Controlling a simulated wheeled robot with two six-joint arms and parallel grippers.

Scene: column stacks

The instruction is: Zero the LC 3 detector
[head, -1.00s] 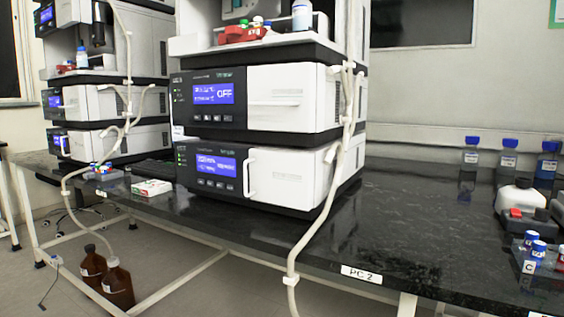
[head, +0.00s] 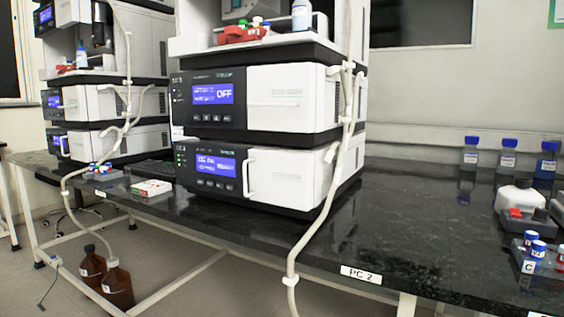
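A stacked instrument column stands on the black bench in the middle of the head view. Its upper module (head: 290,97) has a blue screen (head: 212,93) that reads OFF, with a row of small buttons (head: 212,118) below. Its lower module (head: 290,175) has a blue screen (head: 216,164) with small text I cannot read, buttons below and a white door handle. A second column (head: 110,103) stands at the left with smaller lit screens. I cannot tell which column is LC 3 or which module is the detector. Neither gripper is in view.
A cream tube (head: 318,220) hangs down the column's right front. Blue-capped bottles (head: 508,156), a white container (head: 515,197) and vials (head: 537,250) stand at right. Brown bottles (head: 117,285) stand below.

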